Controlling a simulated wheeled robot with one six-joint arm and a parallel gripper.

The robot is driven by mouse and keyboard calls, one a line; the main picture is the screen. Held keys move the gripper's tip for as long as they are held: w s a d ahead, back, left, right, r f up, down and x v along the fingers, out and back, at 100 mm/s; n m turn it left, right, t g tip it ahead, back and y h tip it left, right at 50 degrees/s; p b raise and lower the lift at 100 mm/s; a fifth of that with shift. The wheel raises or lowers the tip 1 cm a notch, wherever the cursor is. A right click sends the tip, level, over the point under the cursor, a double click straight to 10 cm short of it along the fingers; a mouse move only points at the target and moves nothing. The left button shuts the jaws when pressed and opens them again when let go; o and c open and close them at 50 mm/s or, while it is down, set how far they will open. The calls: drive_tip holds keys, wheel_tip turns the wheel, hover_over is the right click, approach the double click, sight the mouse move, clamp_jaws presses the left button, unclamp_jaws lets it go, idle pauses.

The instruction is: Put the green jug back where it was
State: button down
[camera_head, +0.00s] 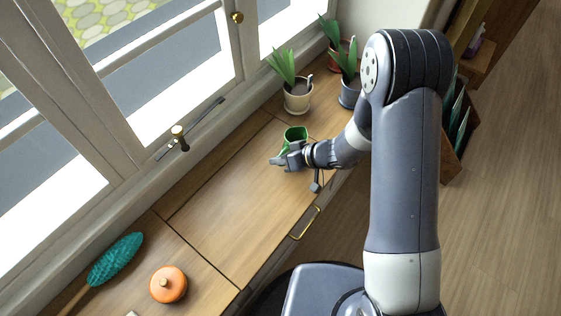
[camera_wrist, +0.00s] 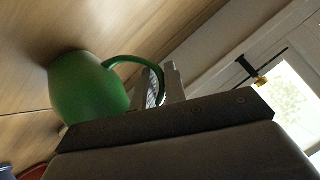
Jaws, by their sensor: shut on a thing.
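The green jug (camera_head: 296,133) is near the middle of the wooden sill top in the head view, partly hidden behind my gripper (camera_head: 281,160). In the wrist view the jug (camera_wrist: 88,88) shows its round body, and its curved handle runs to the fingers of my gripper (camera_wrist: 162,85). My gripper is shut on the jug's handle. The jug looks to be at or very close to the wooden surface; I cannot tell whether it touches.
Behind the jug stand a cream pot (camera_head: 297,101) with a plant, a blue-grey pot (camera_head: 350,92) and a red pot (camera_head: 333,62). An orange lidded pot (camera_head: 168,285) and a teal brush (camera_head: 116,260) lie at the near left. The wood between is clear. Windows line the left.

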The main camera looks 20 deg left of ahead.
drive_tip(key=shift+f, duration=0.3)
drive_tip(key=c, duration=1.5)
unclamp_jaws()
drive_tip(key=shift+o, duration=0.2)
drive_tip(key=p+v, duration=0.3)
drive_tip(key=v, duration=0.9)
drive_tip(key=shift+r+p, duration=0.15)
drive_tip(key=shift+p, duration=0.15)
drive_tip(key=shift+s, duration=0.1)
